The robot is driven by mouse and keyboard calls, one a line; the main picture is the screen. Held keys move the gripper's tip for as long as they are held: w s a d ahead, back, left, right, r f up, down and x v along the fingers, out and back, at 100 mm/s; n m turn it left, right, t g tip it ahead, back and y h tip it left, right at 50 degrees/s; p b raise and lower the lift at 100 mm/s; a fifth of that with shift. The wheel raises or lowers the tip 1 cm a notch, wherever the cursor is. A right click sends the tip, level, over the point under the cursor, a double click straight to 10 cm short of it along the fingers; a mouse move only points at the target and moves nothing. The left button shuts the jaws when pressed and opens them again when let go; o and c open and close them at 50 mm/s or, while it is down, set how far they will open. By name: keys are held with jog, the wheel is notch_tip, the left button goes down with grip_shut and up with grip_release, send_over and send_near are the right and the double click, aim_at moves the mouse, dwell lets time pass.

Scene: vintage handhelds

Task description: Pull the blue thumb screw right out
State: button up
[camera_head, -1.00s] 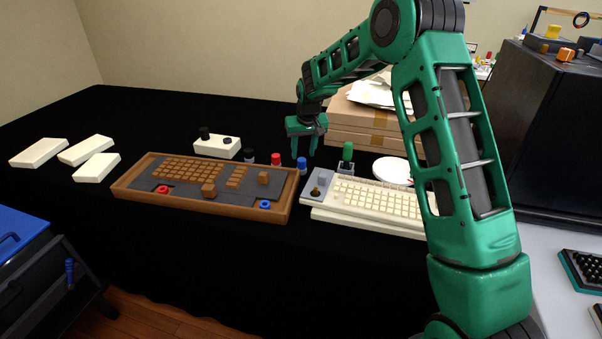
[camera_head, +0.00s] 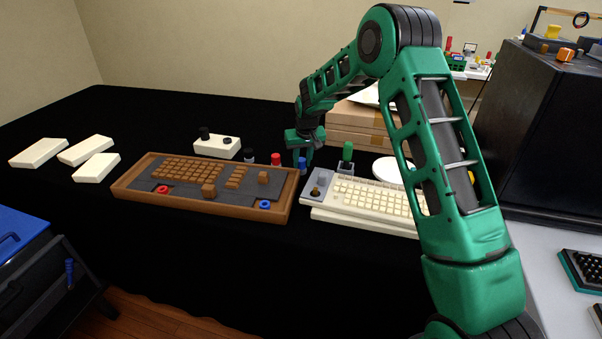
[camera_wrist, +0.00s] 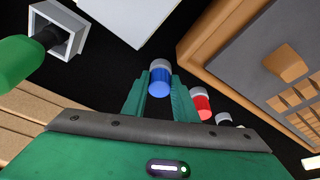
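The blue thumb screw (camera_head: 302,164) is a short upright cylinder with a blue body. It stands behind the right end of the brown keyboard, beside the red one. In the wrist view, the blue thumb screw (camera_wrist: 159,83) with its grey end shows between my two green fingers. My gripper (camera_head: 303,157) points down at it in the head view, with its fingertips around or just above its top. My gripper (camera_wrist: 160,91) is open in the wrist view, one finger on each side; I cannot tell whether either touches.
A red cylinder (camera_head: 275,159) and a dark one (camera_head: 249,158) stand in a row to the left. The brown keyboard (camera_head: 190,204) lies in front, the cream keyboard (camera_head: 365,196) to the right. A green-handled joystick (camera_head: 347,154) stands close right; cardboard boxes (camera_head: 360,127) lie behind.

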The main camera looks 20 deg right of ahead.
aim_at(302, 161)
grip_shut()
jog(key=shift+r, duration=0.9)
dwell(0.4)
jog(key=shift+r, duration=2.25)
